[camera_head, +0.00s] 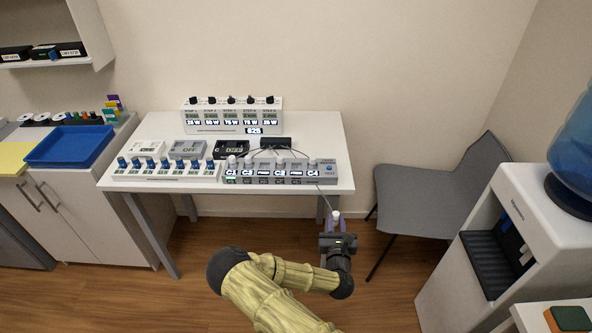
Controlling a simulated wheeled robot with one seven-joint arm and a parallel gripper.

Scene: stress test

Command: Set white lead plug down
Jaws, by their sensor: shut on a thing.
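The white lead plug (336,214) is a small pale piece between my gripper's fingertips, in front of the white table's (334,133) right front edge. My gripper (337,222) is shut on it, with the fingers pointing toward the table. A thin cable runs from the plug up to the grey panel (300,174) marked with C labels and small screens. Other dark leads arch from a black box (276,143) to this panel. The plug's far end is too small to make out.
A row of blue-topped units (165,166) and small display boxes (189,148) fill the table's left half. A panel with several knobs (232,115) stands at the back. A grey chair (430,195) is right of my gripper, with a water dispenser (500,235) beyond. The table's far right is bare.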

